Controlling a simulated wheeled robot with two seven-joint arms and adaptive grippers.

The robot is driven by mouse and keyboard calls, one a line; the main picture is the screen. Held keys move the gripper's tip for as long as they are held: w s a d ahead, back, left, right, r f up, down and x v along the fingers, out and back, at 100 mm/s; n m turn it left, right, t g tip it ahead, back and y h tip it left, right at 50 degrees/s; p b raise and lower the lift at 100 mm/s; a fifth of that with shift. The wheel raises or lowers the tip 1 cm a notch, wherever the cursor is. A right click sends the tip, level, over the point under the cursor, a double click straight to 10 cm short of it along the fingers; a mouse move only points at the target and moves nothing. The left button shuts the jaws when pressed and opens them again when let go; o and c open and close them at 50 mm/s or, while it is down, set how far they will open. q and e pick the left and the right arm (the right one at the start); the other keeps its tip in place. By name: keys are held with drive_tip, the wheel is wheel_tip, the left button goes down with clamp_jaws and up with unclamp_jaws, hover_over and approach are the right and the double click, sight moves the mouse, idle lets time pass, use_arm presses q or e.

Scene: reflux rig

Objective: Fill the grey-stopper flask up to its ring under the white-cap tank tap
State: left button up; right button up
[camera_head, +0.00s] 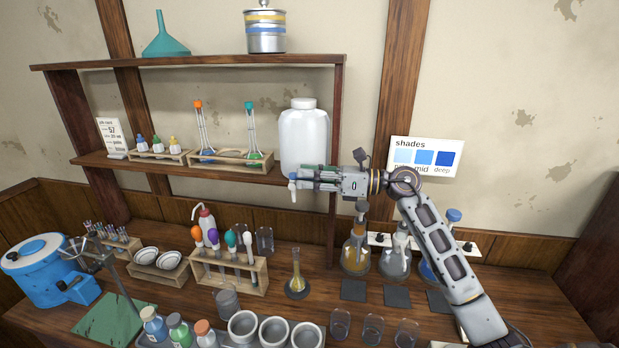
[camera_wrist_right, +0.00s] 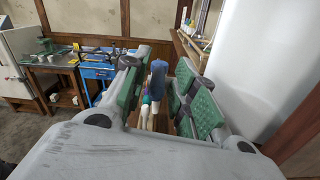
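The white-cap tank (camera_head: 303,138) stands on the right end of the lower shelf. Its tap (camera_head: 293,188) sticks out low at the front, over the bench. My right gripper (camera_head: 300,178) is at the tap. In the right wrist view its fingers (camera_wrist_right: 158,100) are apart, with the blue tap handle (camera_wrist_right: 158,78) between them; contact cannot be told. A long-necked flask (camera_head: 297,284) with amber contents stands upright on the bench roughly below the tap. I see no grey stopper on it; its ring is too small to make out. My left gripper is not in view.
Stoppered flasks (camera_head: 356,256) stand right of the long-necked flask, behind dark square pads (camera_head: 397,296). A wooden rack (camera_head: 230,273) with coloured-top droppers is to its left. White cups (camera_head: 274,333) and clear beakers (camera_head: 373,328) line the front.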

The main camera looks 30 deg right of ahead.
idle(0.3)
drive_tip(key=shift+s+d, duration=0.1)
drive_tip(key=shift+s+d, duration=0.2)
drive_tip(key=shift+d, duration=0.1)
drive_tip(key=v, duration=1.1)
drive_tip(key=shift+r, duration=0.1)
